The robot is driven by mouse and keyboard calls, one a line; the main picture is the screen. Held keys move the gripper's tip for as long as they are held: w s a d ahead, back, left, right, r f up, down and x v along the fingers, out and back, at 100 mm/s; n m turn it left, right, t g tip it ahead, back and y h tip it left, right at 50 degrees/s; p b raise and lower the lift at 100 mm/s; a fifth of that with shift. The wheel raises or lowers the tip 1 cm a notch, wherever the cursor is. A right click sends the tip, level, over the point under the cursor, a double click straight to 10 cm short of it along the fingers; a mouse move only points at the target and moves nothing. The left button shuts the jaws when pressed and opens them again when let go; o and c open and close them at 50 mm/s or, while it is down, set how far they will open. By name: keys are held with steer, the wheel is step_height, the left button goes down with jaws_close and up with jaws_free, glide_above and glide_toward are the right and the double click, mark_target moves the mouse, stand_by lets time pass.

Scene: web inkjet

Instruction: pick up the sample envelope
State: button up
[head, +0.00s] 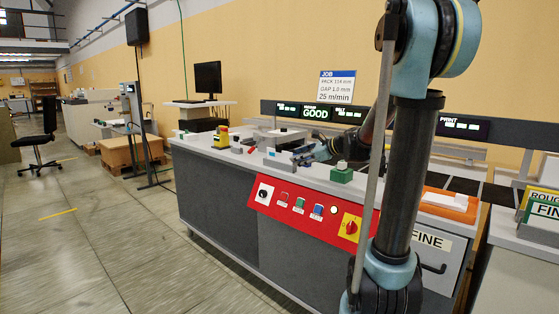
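I cannot make out the sample envelope for certain. A flat white piece (446,199) lies on an orange tray (470,212) at the right of the bench, partly behind my arm; I cannot tell if it is the envelope. My gripper (301,157) is low over the bench top near the middle, beside small grey and dark parts. It is small and partly lost among these parts, so its fingers and anything between them are unclear.
The long bench (225,153) carries a red control panel (300,205), a green block (341,174) and a yellow-and-red button box (221,138). A display bar (287,108) runs behind it. A chair (40,138) stands far left. The floor (110,235) at left is clear.

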mark_target(282, 147)
steer(key=w+r+m+t+y, duration=0.2)
steer(key=w+m, duration=0.3)
steer(key=w, duration=0.4)
steer(key=x, duration=1.2)
steer(key=shift+s+a, duration=0.2)
steer(key=shift+a, duration=0.05)
jaws_close()
